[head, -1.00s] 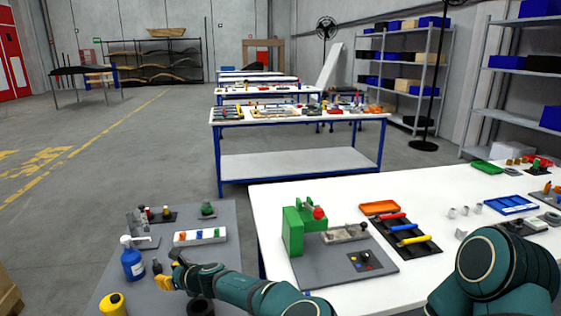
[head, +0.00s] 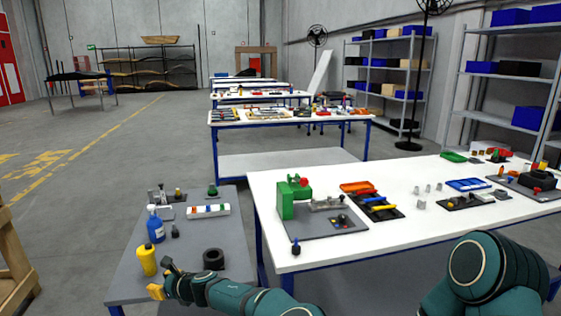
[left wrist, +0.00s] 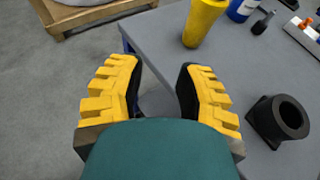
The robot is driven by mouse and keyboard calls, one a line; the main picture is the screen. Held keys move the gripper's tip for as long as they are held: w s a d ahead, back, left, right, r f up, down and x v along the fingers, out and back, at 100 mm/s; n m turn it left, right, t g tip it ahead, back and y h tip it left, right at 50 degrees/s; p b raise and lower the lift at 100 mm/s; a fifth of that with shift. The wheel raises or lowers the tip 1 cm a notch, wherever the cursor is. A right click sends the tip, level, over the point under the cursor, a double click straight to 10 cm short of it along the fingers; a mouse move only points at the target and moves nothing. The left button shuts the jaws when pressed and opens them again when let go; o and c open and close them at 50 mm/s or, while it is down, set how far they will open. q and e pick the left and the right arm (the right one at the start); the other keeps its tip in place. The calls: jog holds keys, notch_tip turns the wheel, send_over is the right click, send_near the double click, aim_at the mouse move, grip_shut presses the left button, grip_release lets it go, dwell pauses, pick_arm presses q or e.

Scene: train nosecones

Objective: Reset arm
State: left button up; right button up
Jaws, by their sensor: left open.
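My left gripper (head: 165,279) is at the near left, by the front edge of the grey table (head: 130,283). In the left wrist view my left gripper (left wrist: 160,95) is open, with its two yellow-padded fingers apart and nothing between them. A yellow bottle (head: 147,260) stands just beyond the gripper in the head view. It also shows at the top of the left wrist view (left wrist: 204,22). A black ring-shaped part (head: 213,259) lies on the grey table to the right of the gripper. My right gripper is out of view; only the right arm shows at the lower right.
A blue bottle (head: 155,226) and a white tray of coloured parts (head: 208,210) are farther back on the grey table. The white table (head: 340,258) to the right holds a green fixture (head: 287,200) and several trays. A wooden structure (head: 15,255) stands at the left.

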pick_arm(q)
jog(key=s+a+f+n+g+h, duration=0.2)
jog(key=s+f+n, duration=0.1)
jog(key=s+f, duration=0.4)
jog(key=s+a+f+n+g+h, duration=0.1)
jog(key=s+f+n+g+h, duration=0.15)
jog(key=s+f, duration=0.45)
jog(key=s+d+f+n+g+h, duration=0.2)
jog(key=s+d+f+n+h, duration=0.2)
jog(key=s+d+f+n, duration=0.5)
jog(key=s+d+r+n+h, duration=0.2)
jog(key=d+n, duration=0.1)
jog(key=d, duration=0.3)
jog(key=s+d+r+n+t+h, duration=0.1)
jog(key=s+d+r+n+h, duration=0.1)
jog(key=s+d+n+h, duration=0.1)
jog(key=s+d+r+n+t+h, duration=0.1)
jog(key=s+d+r+n+h, duration=0.1)
jog(key=d, duration=0.6)
jog(key=s+n, duration=0.1)
jog(key=n, duration=0.1)
jog(key=shift+d+n, duration=0.3)
jog(key=shift+n, duration=0.05)
